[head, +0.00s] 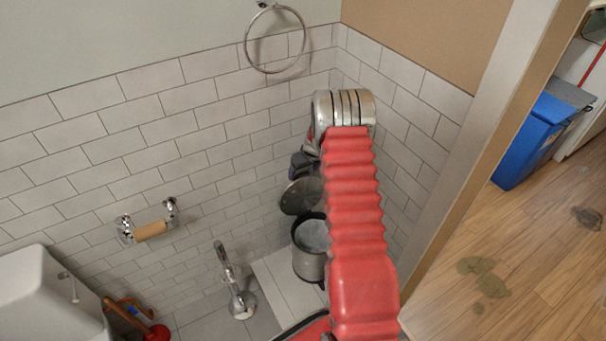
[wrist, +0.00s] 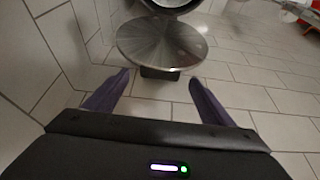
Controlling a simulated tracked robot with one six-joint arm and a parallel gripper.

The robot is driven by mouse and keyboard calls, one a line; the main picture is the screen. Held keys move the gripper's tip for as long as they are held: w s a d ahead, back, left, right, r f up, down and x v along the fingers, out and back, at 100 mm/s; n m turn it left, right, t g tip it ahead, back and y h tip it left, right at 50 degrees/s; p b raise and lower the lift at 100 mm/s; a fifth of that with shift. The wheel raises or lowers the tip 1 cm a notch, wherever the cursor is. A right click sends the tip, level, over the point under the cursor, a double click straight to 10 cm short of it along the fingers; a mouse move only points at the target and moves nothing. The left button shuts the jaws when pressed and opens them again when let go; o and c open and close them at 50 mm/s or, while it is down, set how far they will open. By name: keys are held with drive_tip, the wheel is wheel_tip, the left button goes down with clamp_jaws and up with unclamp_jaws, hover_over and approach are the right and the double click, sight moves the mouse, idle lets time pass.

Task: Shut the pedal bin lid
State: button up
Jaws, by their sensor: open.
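The pedal bin (head: 309,262) is a grey metal cylinder in the tiled corner, partly hidden by my red arm. Its round metal lid (head: 299,197) stands open, tilted up at the back of the bin. In the wrist view the brushed-metal lid (wrist: 160,42) lies just ahead of my fingertips, with the bin's dark rim (wrist: 150,4) beyond it. My gripper (wrist: 160,76) is open and empty, its two purple fingers spread apart. I see no clear contact with the lid. In the head view my gripper (head: 304,160) is partly hidden behind the arm, above the lid.
A toilet-roll holder (head: 150,230) and a towel ring (head: 275,40) are on the tiled wall. A toilet-brush stand (head: 241,304) stands left of the bin. A door-frame edge (head: 475,180) rises at right, with a blue bin (head: 527,140) beyond it.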

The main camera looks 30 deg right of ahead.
sight(302, 177)
drive_tip(key=shift+x, duration=1.55)
drive_tip(key=c, duration=1.4)
drive_tip(key=shift+d, duration=0.2)
drive_tip(key=shift+c, duration=0.3)
drive_tip(key=shift+a, duration=0.15)
drive_tip(key=shift+s, duration=0.2)
